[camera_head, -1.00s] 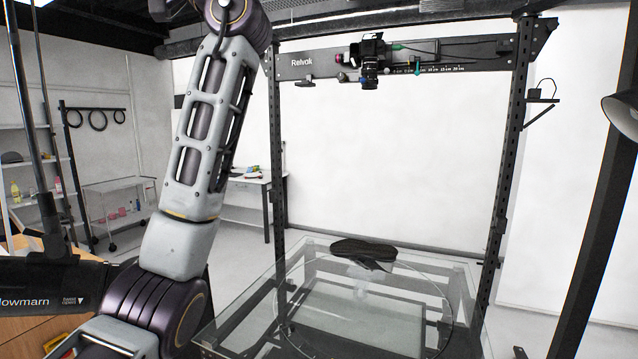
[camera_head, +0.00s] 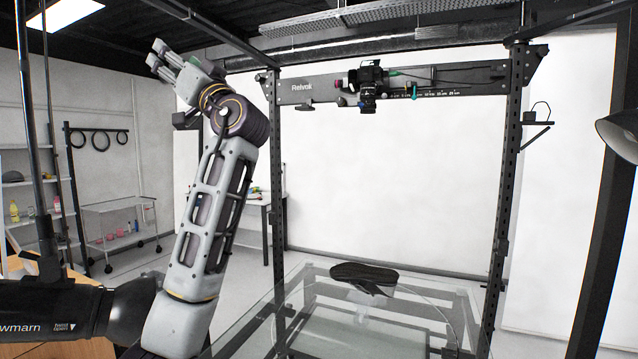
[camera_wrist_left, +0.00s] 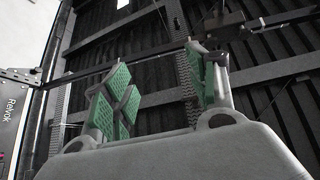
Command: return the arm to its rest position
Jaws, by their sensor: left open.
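My left arm comes in from the left and is bent upward at its elbow. My left gripper (camera_head: 163,60) is at the upper left of the head view, raised high and pointing up and to the left. In the left wrist view its green-padded fingers (camera_wrist_left: 165,90) stand apart with nothing between them, against the dark ceiling. My right gripper is not in view.
A lamp (camera_head: 622,130) is at the right edge. Shelves (camera_head: 30,185) stand at the left.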

